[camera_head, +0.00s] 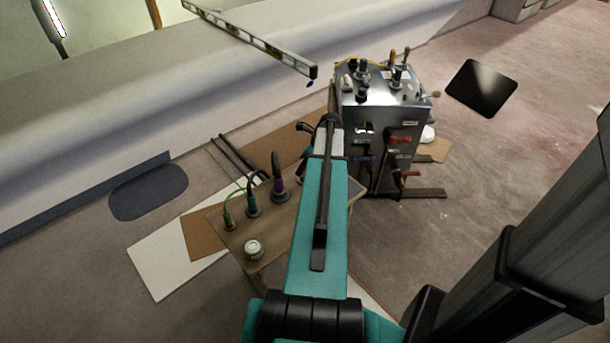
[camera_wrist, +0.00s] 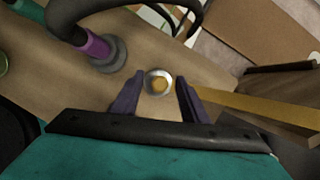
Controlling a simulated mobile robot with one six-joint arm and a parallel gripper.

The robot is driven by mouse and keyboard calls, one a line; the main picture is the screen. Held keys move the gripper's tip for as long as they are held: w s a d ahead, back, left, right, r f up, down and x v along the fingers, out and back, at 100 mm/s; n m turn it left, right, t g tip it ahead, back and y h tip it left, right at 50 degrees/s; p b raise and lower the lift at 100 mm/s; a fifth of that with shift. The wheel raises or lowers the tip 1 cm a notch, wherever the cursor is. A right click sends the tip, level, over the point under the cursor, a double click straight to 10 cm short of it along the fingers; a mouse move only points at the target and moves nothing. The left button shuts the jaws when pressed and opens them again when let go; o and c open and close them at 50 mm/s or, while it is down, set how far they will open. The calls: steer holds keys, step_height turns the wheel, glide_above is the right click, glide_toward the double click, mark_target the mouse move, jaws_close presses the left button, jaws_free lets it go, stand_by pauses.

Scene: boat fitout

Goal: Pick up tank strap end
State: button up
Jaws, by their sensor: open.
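My gripper (camera_wrist: 159,77) is open in the wrist view, its two dark fingers apart. Between the fingertips is a small round metallic piece with a yellowish centre (camera_wrist: 159,84); I cannot tell for sure that it is the tank strap end, or whether the fingers touch it. Nothing is visibly gripped. In the head view my teal arm hides the gripper and the spot under it. A purple-collared dark hose end (camera_head: 279,183) stands in a round base on the wooden bench; it also shows at the upper left of the wrist view (camera_wrist: 97,47).
On the bench (camera_head: 240,240) stand green (camera_head: 228,218) and teal (camera_head: 252,203) cable ends and a small round tin (camera_head: 253,249). A metal cabinet (camera_head: 380,105) with several handles and fittings stands beyond it. The floor at right is mostly clear.

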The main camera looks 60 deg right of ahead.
steer(key=shift+b+x, duration=0.65)
steer(key=shift+x, duration=1.75)
steer(key=shift+s, duration=0.1)
jaws_close()
steer(key=shift+r+p, duration=0.35)
steer(key=shift+r, duration=0.5)
step_height(320, 180, up, 2)
steer(key=shift+r+p, duration=0.15)
steer(key=shift+p, duration=0.25)
steer(key=s+d, duration=0.1)
steer(key=s, duration=0.4)
steer(key=s+d+p, duration=0.1)
steer(key=s, duration=0.4)
steer(key=s+d+r, duration=0.1)
steer(key=s+d, duration=0.1)
steer(key=s, duration=0.3)
steer(key=shift+s+d+p, duration=0.15)
steer(key=shift+s+p, duration=0.1)
steer(key=shift+p, duration=0.15)
